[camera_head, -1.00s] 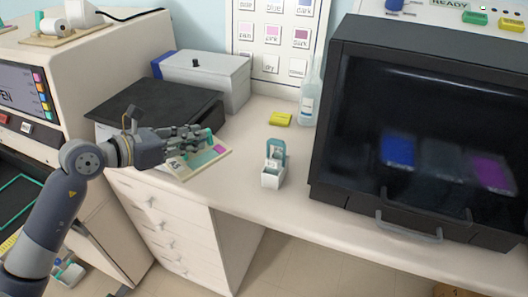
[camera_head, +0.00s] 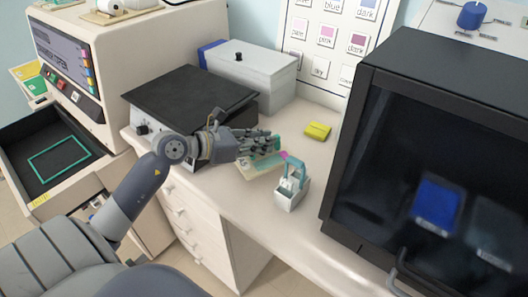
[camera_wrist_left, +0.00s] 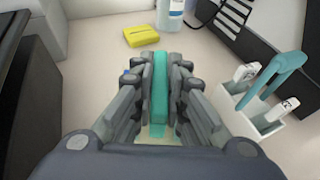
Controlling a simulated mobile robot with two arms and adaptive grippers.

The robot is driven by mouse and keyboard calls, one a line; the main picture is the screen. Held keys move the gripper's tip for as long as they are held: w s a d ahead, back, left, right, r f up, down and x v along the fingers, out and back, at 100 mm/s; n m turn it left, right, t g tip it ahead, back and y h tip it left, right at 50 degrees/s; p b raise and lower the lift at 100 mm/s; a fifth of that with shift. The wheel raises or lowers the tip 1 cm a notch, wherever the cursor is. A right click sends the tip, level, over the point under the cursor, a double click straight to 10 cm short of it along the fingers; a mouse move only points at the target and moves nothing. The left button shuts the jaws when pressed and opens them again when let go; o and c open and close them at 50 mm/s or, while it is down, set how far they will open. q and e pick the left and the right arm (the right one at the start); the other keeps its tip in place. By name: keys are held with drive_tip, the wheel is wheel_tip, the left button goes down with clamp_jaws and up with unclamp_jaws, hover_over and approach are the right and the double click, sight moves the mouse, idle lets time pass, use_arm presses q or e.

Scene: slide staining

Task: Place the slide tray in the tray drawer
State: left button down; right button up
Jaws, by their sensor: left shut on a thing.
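My left gripper (camera_head: 268,146) is shut on the slide tray (camera_head: 254,171), a flat cream plate with teal parts and a pink patch. It is over the counter beside the small white holder; I cannot tell how high. In the left wrist view a teal bar (camera_wrist_left: 160,85) of the tray stands between the closed fingers (camera_wrist_left: 160,80), which hide most of the plate. The tray drawer (camera_head: 22,143) is pulled out of the cream machine at the left. Its dark floor bears a teal rectangular outline and looks empty. My right gripper is out of view.
The white holder (camera_head: 288,200) with a teal handle stands close to the tray's right end. A black-topped box (camera_head: 190,95) stands behind the arm, with a grey box (camera_head: 250,72) beyond. A yellow block (camera_head: 318,130) lies behind the holder. A dark glass-fronted cabinet (camera_head: 440,140) bounds the right.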

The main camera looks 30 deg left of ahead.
use_arm(q)
wheel_tip(320, 180, down, 4)
drive_tip(key=shift+w+r, duration=0.1)
drive_tip(key=shift+f, duration=0.2)
drive_tip(key=c, duration=1.6)
unclamp_jaws()
drive_tip(key=shift+r, duration=0.1)
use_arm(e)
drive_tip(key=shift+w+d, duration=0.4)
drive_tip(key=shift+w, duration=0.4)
